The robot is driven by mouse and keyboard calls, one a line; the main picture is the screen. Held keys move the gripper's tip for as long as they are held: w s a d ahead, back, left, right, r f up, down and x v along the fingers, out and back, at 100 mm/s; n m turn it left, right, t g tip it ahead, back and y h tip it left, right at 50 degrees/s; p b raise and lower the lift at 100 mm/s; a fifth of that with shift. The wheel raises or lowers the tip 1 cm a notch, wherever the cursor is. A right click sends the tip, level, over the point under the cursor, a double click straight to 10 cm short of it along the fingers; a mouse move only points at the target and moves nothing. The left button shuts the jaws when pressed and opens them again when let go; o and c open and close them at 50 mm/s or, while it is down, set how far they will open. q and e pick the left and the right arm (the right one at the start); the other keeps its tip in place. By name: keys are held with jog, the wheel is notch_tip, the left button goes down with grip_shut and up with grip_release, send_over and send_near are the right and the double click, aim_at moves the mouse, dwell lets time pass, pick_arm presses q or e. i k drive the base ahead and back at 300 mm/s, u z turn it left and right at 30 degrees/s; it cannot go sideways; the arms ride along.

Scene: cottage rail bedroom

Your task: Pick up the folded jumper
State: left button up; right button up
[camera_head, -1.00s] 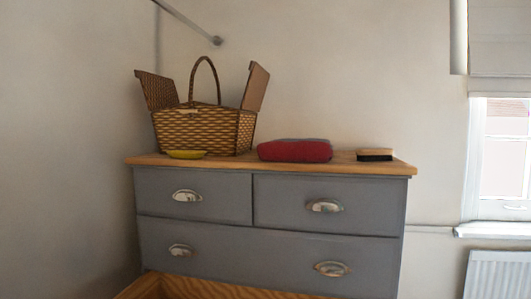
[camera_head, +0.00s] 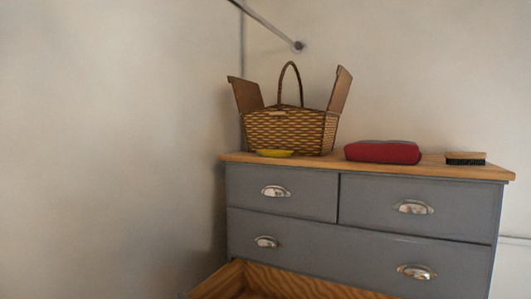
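The folded jumper (camera_head: 383,152) is a dark red bundle with a greyish top edge. It lies on the wooden top of the grey chest of drawers (camera_head: 290,191), right of the wicker basket and left of the brush. Neither of my grippers is in the head view.
A wicker basket (camera_head: 290,131) with both lids raised stands on the left of the top. A yellow dish (camera_head: 275,153) lies before it, and a brush (camera_head: 465,158) lies at the right. A lower drawer (camera_head: 235,279) is pulled open. A rail (camera_head: 268,24) runs above.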

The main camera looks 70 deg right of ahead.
aim_at(390, 153)
jog(key=u, duration=0.65)
jog(key=k, duration=1.9)
jog(key=z, duration=2.2)
